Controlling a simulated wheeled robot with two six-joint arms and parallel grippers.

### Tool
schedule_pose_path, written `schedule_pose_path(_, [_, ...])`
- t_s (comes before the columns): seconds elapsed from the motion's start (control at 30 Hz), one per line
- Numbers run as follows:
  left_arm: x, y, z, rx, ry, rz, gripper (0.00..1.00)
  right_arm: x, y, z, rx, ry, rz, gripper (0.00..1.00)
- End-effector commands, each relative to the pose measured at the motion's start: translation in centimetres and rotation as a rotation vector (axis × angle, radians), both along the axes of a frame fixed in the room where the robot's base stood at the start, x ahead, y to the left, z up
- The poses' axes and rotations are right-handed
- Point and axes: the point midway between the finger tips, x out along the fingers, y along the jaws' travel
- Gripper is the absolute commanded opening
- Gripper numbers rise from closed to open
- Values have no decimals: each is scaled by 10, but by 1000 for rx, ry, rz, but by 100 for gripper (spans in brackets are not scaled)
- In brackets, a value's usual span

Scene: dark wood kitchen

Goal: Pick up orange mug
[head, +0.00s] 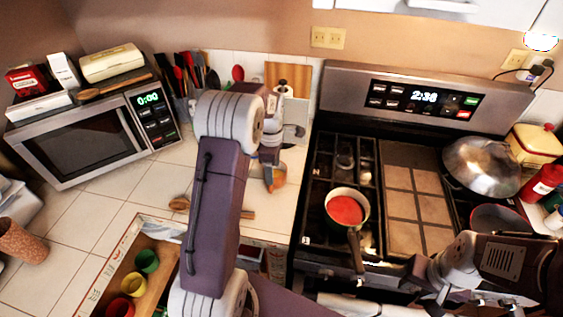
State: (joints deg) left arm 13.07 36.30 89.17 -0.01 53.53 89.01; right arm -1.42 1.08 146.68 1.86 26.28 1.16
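An orange object that looks like the orange mug (278,180) is on the tiled counter left of the stove, partly hidden behind my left gripper. My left gripper (270,180) points down at it, with its fingertips overlapping it in the picture. I cannot tell whether the fingers are around it or touching it, or whether they are shut. My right gripper (436,302) is low at the front of the stove, far from the mug. Its fingers are small and dark, and their opening is unclear.
A wooden spoon (181,204) lies near the mug. A tray (98,284) with green, yellow and red cups is at the front. A saucepan (347,208) with red contents is on the stove (397,263). A microwave (85,146) and utensils stand behind. The left counter has clear room.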

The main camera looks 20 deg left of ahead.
Motion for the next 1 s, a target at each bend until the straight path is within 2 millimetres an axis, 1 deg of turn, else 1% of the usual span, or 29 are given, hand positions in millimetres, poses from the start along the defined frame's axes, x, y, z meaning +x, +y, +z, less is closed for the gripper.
schedule_pose_path(0.07, [-4,5,-2,-4,18,13,61,0,0,6,0,1,0,36])
schedule_pose_path(0.17, [-5,7,-2,-4,18,19,61,0,0,6,0,0,0,36])
schedule_pose_path(0.23, [-6,7,-7,-5,21,19,61,0,0,6,0,1,0,36])
schedule_pose_path(0.4, [-6,7,-33,-5,21,18,61,0,0,10,0,0,0,36])
schedule_pose_path(0.5, [-6,7,-41,-4,19,18,61,0,0,11,0,0,0,36])
schedule_pose_path(0.63, [-6,7,-45,-4,20,17,61,0,0,13,0,0,0,36])
schedule_pose_path(0.77, [-5,8,-68,-5,23,18,61,0,0,21,0,0,0,36])
schedule_pose_path(0.83, [-5,8,-81,-5,21,17,61,0,0,22,0,0,0,36])
schedule_pose_path(0.9, [-4,8,-89,-4,20,17,61,0,0,22,0,0,0,36])
schedule_pose_path(1.0, [-4,8,-93,-4,17,17,61,0,0,22,0,0,0,36])
